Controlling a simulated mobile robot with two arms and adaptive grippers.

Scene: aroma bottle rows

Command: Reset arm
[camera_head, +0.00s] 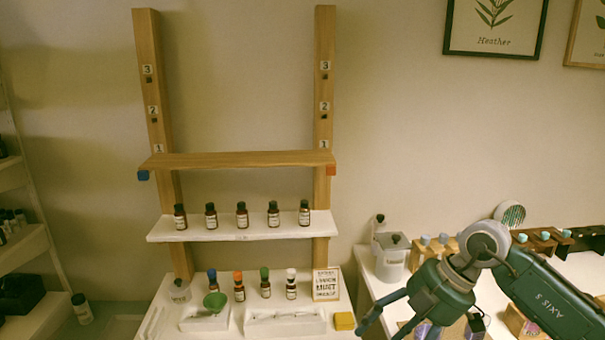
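My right arm comes in from the lower right. Its green gripper (383,330) hangs at the bottom, over the front of the right-hand table. Its fingers are spread apart with nothing seen between them, and the lower finger is partly cut off by the frame edge. My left gripper is not in view. A row of brown bottles with black caps (242,215) stands upright on the white shelf (190,235). Below, bottles with blue, orange (239,287), green and white caps stand upright on a white counter. The gripper is right of these bottles and apart from them.
A bare wooden shelf (240,160) spans two numbered posts (325,90). A white canister (391,262) and several wooden stands are on the right-hand table.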

